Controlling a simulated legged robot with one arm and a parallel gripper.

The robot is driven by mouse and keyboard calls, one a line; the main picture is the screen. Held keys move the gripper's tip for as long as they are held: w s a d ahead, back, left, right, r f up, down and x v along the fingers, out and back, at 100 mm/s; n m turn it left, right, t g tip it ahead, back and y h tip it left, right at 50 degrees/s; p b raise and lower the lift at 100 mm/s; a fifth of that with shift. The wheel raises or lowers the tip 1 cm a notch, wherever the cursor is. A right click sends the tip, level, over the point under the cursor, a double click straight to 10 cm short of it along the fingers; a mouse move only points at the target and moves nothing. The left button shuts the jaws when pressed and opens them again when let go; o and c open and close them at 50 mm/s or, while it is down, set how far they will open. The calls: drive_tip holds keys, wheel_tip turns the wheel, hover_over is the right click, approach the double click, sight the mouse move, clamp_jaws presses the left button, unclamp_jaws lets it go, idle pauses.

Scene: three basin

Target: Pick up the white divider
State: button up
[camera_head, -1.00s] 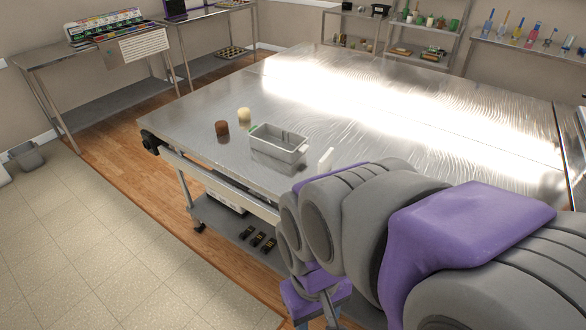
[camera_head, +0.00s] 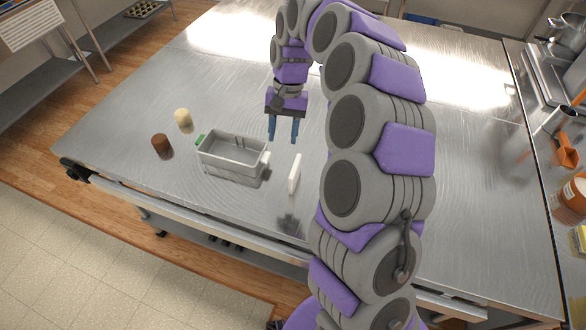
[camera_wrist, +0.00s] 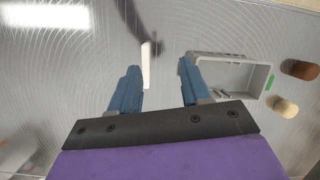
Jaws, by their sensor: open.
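The white divider (camera_head: 294,174) is a thin, flat white piece standing upright on its edge on the metal table, just right of the basin in the head view. In the wrist view the divider (camera_wrist: 147,66) lies ahead of my fingers, nearer the left one. My gripper (camera_head: 283,140) is open and empty above the table, a little behind the divider in the head view. In the wrist view my gripper (camera_wrist: 160,76) shows two blue fingers spread apart. They do not appear to touch the divider.
A grey basin (camera_head: 232,172) with a green mark stands left of the divider. A brown cylinder (camera_head: 161,145) and a cream cylinder (camera_head: 183,118) stand further left. The table (camera_head: 110,125) is otherwise largely clear.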

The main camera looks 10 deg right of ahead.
drive_tip(key=m+p, duration=0.1)
drive_tip(key=m, duration=0.1)
approach(295, 164)
drive_tip(key=b+x, duration=0.1)
drive_tip(key=x, duration=0.8)
drive_tip(key=shift+s+f+b, duration=0.1)
drive_tip(key=shift+f+b, duration=0.15)
drive_tip(key=shift+b, duration=0.1)
drive_tip(key=b+x, duration=0.1)
drive_tip(key=x, duration=0.3)
drive_tip(key=shift+a+f, duration=0.15)
drive_tip(key=shift+f, duration=0.25)
drive_tip(key=shift+d, duration=0.2)
drive_tip(key=shift+d, duration=0.15)
drive_tip(key=shift+f, duration=0.15)
clamp_jaws()
